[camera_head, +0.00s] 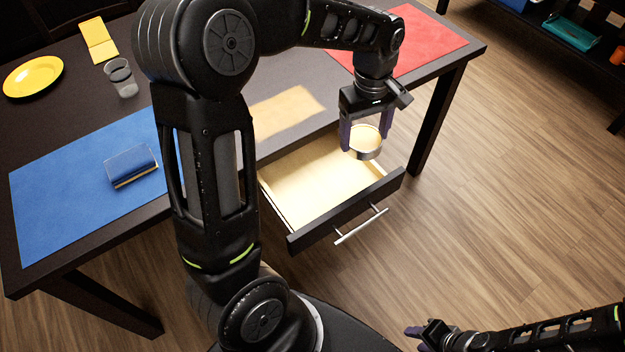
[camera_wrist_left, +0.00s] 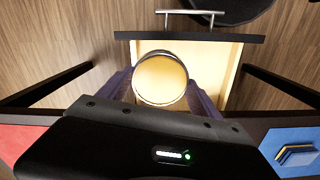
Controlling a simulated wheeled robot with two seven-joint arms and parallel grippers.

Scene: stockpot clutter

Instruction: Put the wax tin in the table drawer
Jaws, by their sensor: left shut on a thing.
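The wax tin (camera_head: 367,142) is a small round tin with a pale yellow top and a metallic rim. My left gripper (camera_head: 365,138) is shut on it, with purple fingers on either side. It also shows between the fingers in the left wrist view (camera_wrist_left: 161,78). The table drawer (camera_head: 308,188) is pulled open, with a pale empty-looking interior and a dark front. The tin is held above the drawer's right part, apart from its floor. My right gripper (camera_head: 415,334) is at the bottom edge, away from the table; its jaw state is unclear.
The dark table (camera_head: 75,87) carries a blue mat (camera_head: 60,195) with a blue book (camera_head: 131,166), a yellow plate (camera_head: 33,76), a glass (camera_head: 121,78), a yellow notepad (camera_head: 98,40) and a red mat (camera_head: 425,45). Open floor lies right of the drawer.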

